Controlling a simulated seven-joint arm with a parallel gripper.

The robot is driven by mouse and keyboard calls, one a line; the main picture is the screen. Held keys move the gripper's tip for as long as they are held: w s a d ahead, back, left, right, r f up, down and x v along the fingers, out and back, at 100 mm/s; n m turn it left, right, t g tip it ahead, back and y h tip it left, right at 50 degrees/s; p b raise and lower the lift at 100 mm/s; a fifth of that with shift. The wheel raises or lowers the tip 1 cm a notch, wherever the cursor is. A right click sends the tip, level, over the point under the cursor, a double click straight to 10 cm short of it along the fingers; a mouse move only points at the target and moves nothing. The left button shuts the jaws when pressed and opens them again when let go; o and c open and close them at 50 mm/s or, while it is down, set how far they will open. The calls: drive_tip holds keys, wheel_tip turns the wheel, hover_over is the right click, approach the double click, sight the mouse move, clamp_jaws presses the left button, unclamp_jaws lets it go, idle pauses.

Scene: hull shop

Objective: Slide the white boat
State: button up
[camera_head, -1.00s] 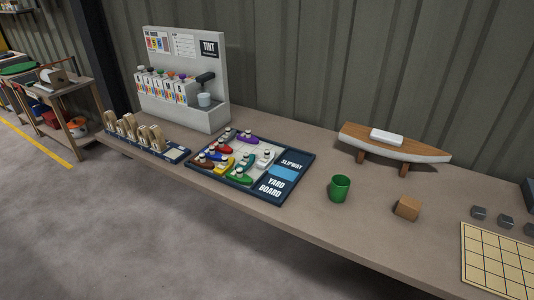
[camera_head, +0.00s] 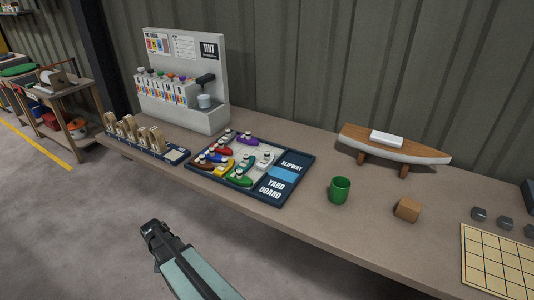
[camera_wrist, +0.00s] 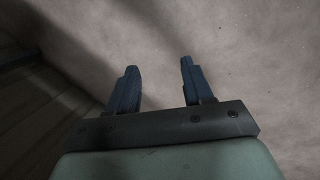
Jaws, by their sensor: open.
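The white boat (camera_head: 265,159) is small and sits on the yard board (camera_head: 264,198) on the bench, at the right side of a group of boats, near the blue slipway patch (camera_head: 284,174). My gripper (camera_head: 152,229) is in front of the bench, left of and below the board in the head view, well apart from the boat. In the wrist view my gripper (camera_wrist: 158,66) has its two fingers spread with nothing between them, over the bare floor. No boat shows in the wrist view.
Red, purple, blue, yellow, green and teal boats crowd the board beside the white one. A tint dispenser (camera_head: 185,85) stands behind. A green mug (camera_head: 340,190), a wooden block (camera_head: 407,209) and a model hull (camera_head: 392,148) stand to the right.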

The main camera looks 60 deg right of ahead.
sight(267, 152)
drive_tip(key=w+d+r+m+t+h, duration=0.1)
drive_tip(key=w+d+r+m, duration=0.25)
drive_tip(key=d+r, duration=0.7)
drive_tip(key=w+d+r+m+t, duration=0.1)
drive_tip(key=w+d+r+m, duration=0.25)
drive_tip(key=d+r, duration=0.7)
drive_tip(key=s+d+r+m, duration=0.1)
drive_tip(key=d+r+m, duration=0.1)
drive_tip(key=d+r, duration=0.1)
drive_tip(key=s+d+r+m, duration=0.1)
drive_tip(key=s+d+r, duration=0.1)
drive_tip(key=d, duration=0.3)
drive_tip(key=s+d+r+m+g+h, duration=0.1)
drive_tip(key=s+d+r+m, duration=0.1)
drive_tip(key=d+r, duration=0.2)
drive_tip(key=shift+d+r+m, duration=0.3)
drive_tip(key=shift+d+r, duration=0.1)
drive_tip(key=shift+r, duration=0.2)
drive_tip(key=s+d+r+m+g, duration=0.1)
drive_tip(key=s+d+r+m, duration=0.5)
drive_tip(key=s+d+r, duration=0.4)
drive_tip(key=shift+h, duration=0.3)
drive_tip(key=x, duration=0.5)
drive_tip(key=w+x, duration=0.1)
drive_tip(key=x, duration=0.4)
drive_tip(key=w+x, duration=0.1)
drive_tip(key=x, duration=0.4)
drive_tip(key=shift+s+d+f, duration=0.15)
drive_tip(key=shift+f, duration=0.3)
clamp_jaws()
